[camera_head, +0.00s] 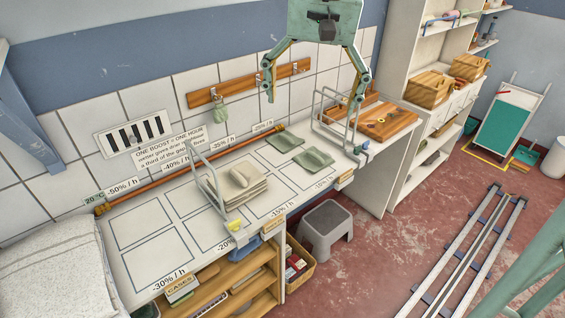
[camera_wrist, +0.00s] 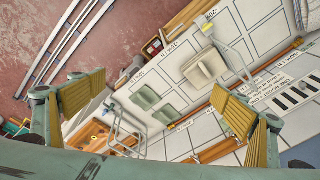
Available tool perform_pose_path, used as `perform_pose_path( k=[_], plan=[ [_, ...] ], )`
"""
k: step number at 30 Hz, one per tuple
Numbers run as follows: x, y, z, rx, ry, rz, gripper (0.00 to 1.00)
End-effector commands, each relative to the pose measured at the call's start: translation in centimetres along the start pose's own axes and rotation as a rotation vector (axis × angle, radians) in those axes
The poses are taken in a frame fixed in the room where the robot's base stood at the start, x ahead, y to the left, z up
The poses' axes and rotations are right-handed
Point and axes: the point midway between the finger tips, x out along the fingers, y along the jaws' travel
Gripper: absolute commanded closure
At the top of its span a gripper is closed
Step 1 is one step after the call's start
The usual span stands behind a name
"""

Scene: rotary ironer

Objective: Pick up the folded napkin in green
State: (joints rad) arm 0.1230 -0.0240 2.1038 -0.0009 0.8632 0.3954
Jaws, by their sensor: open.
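Two flat, folded green napkins lie on the white counter in the head view, one nearer the wall (camera_head: 285,142) and one nearer the front edge (camera_head: 314,158). They lie side by side and apart. Both also show in the wrist view, one upper left (camera_wrist: 146,96) and one lower right (camera_wrist: 166,114), in the space between my fingers. My gripper (camera_head: 314,98) is open and empty, above the counter and clear of both napkins. Its two yellow-padded fingers also frame the wrist view (camera_wrist: 155,97).
A stack of beige folded cloths (camera_head: 238,188) stands by a wire frame (camera_head: 204,172) left of the napkins. Another wire frame (camera_head: 320,110) and a wooden board (camera_head: 380,122) are at right. An orange pipe (camera_head: 190,163) runs along the wall. A green cloth (camera_head: 221,112) hangs from a hook.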

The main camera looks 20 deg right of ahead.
Motion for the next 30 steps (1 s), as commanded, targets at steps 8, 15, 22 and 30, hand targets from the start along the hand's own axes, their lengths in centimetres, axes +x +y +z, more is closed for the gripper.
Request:
perform_pose_path(
  k=[8,15,22,30],
  plan=[
    [2.5,-0.6,-4.6,0.084,-0.024,0.015,0.07],
    [4.8,-0.9,-8.3,0.158,-0.040,0.027,0.07],
    [7.4,-1.0,-11.7,0.226,-0.055,0.039,0.07],
    [10.8,-0.8,-15.5,0.308,-0.073,0.054,0.07]
  ],
)
